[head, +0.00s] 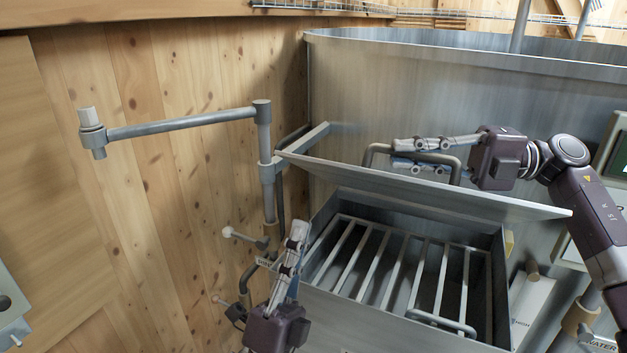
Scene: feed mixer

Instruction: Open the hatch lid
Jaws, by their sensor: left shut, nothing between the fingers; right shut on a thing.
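The hatch lid (490,205) is a flat grey metal panel, raised and tilted above the hatch box (494,245). The hatch stands open, with a grate of metal bars (375,265) showing inside. My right gripper (398,154) comes from the right above the lid and is shut on the lid's handle (372,150), a dark bent bar. Its fingers partly hide the handle. My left gripper (299,228) is at the lower middle, left of the hatch box, fingers pointing up. It is shut and empty, below the lid's left end.
A pipe arm (185,120) on an upright post (265,150) stands left of the lid. Valve levers (238,236) sit near my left gripper. The big metal tank (450,90) rises behind. A wooden wall (170,200) closes the left side.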

